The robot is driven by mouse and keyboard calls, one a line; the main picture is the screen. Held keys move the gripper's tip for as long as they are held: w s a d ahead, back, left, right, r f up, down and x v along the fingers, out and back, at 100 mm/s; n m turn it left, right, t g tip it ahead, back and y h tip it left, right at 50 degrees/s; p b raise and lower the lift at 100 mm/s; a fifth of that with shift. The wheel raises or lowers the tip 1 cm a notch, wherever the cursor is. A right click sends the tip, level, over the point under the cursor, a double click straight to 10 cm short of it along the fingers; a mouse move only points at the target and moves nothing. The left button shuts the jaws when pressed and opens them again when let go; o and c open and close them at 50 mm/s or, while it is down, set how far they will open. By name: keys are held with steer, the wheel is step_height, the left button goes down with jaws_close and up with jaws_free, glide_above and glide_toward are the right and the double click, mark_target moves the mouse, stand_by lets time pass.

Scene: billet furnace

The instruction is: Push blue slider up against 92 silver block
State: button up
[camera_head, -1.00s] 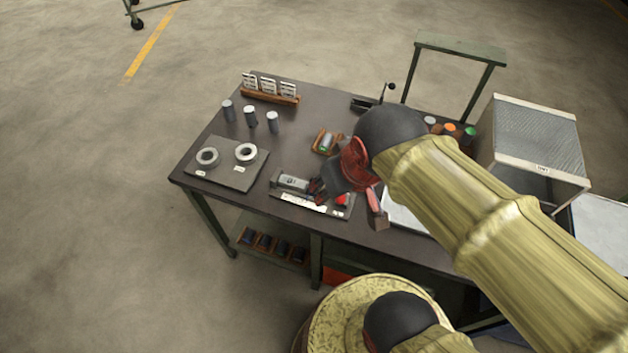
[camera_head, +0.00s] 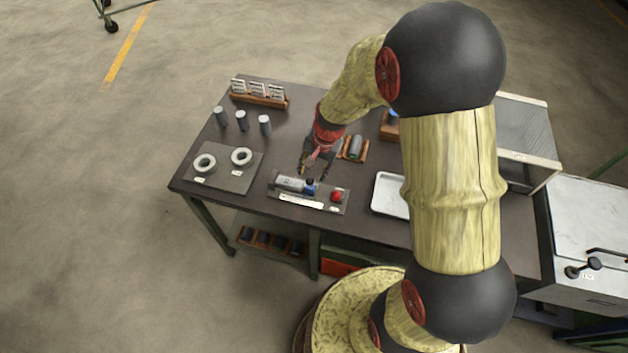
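A dark fixture plate (camera_head: 328,203) lies at the front of the dark workbench. On it the silver block (camera_head: 290,183) sits at the left, with the small blue slider (camera_head: 310,187) just to its right. At this size I cannot tell whether the two touch or read any 92 mark. A red knob (camera_head: 337,196) stands to the right of the slider, apart from it. My gripper (camera_head: 315,176) points down at the plate's back edge, right behind the slider. Its fingers look spread, with nothing visible between them; contact with the slider cannot be told.
A plate with two rings (camera_head: 241,157) lies to the left, with several grey cylinders (camera_head: 241,121) behind it. A white tray (camera_head: 388,194) lies farther right.

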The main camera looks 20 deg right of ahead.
mark_target(310, 179)
steer(key=shift+s+f, duration=0.1)
steer(key=shift+f, duration=0.55)
steer(key=f, duration=0.2)
steer(key=f+b, duration=0.1)
steer(key=f, duration=0.1)
steer(key=w+a+f, duration=0.1)
steer(key=f, duration=0.1)
steer(key=shift+f, duration=0.25)
steer(key=shift+c, duration=1.2)
steer(key=c, duration=0.8)
steer(key=shift+w, duration=0.1)
jaws_close()
